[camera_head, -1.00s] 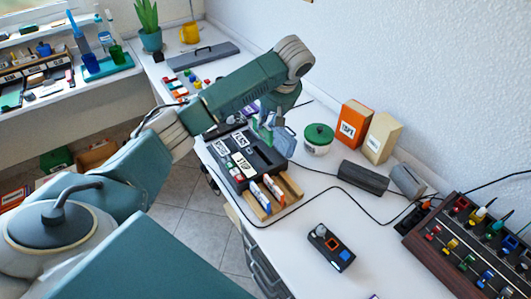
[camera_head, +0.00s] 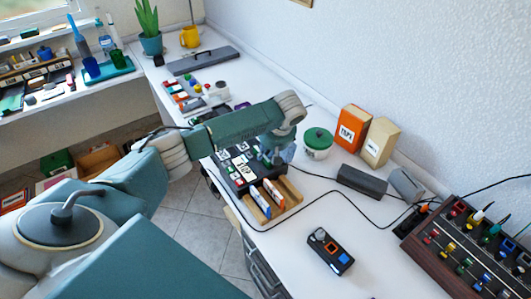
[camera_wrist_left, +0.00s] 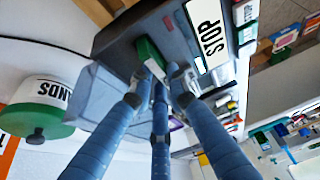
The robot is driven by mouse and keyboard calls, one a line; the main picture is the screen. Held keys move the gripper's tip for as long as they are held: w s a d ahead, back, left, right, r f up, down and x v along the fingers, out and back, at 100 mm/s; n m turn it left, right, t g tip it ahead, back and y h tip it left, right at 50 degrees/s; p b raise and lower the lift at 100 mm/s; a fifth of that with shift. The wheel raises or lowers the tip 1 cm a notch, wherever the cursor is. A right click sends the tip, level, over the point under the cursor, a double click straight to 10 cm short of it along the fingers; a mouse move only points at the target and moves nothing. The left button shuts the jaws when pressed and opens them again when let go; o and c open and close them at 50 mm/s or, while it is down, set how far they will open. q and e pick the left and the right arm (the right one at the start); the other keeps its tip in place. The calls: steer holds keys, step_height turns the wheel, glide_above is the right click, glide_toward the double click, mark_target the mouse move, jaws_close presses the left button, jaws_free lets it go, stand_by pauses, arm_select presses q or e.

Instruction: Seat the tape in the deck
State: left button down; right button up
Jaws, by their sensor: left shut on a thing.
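The dark deck (camera_head: 238,182) stands on the white desk, with pale labelled keys on its near side. In the left wrist view the deck's grey body (camera_wrist_left: 118,38) fills the top, beside a key marked STOP (camera_wrist_left: 209,36). My left gripper (camera_head: 273,152) is low over the deck's right part. In the left wrist view its fingers (camera_wrist_left: 157,78) are shut on a green block (camera_wrist_left: 150,56), likely the tape, close against the deck. A grey-blue translucent lid (camera_wrist_left: 92,98) stands beside the fingers. The fingers hide whether the tape is seated. My right gripper is out of view.
A wooden rack (camera_head: 272,199) with cassettes stands in front of the deck. A white jar with a green lid (camera_head: 317,143) is to its right. A black box with coloured buttons (camera_head: 329,251) and a cable lie nearer.

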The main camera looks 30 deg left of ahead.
arm_select(q)
steer(key=c, duration=1.9)
jaws_free()
steer(key=shift+f, duration=0.1)
steer(key=shift+c, duration=0.2)
steer(key=shift+d+r, duration=0.2)
steer(key=shift+r, duration=0.3)
steer(key=b+v, duration=0.1)
steer(key=v, duration=1)
steer(key=shift+s, duration=0.1)
